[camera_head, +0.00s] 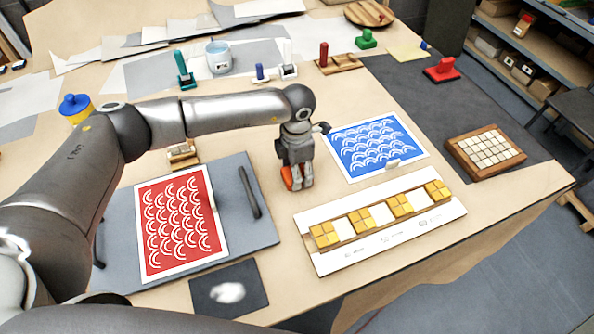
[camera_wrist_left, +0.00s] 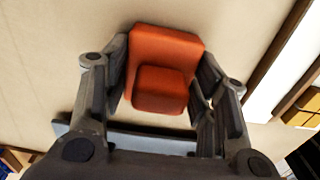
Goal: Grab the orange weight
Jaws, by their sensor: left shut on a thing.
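The orange weight (camera_wrist_left: 165,62) is a block with a smaller raised square knob, seen from above in the left wrist view. In the head view only a bit of the orange weight (camera_head: 288,179) shows under the gripper, on the wooden table between the red and blue panels. My left gripper (camera_head: 297,182) points down over it. In the left wrist view the fingers of my left gripper (camera_wrist_left: 163,88) are shut on the weight's two sides. The right gripper is not in view.
A grey board (camera_head: 232,240) with a red patterned panel (camera_head: 180,222) lies to the left. A blue patterned panel (camera_head: 376,147) lies to the right. A white strip (camera_head: 330,262) with yellow tiles is at front right. A wooden tray (camera_head: 462,153) of white tiles stands farther right.

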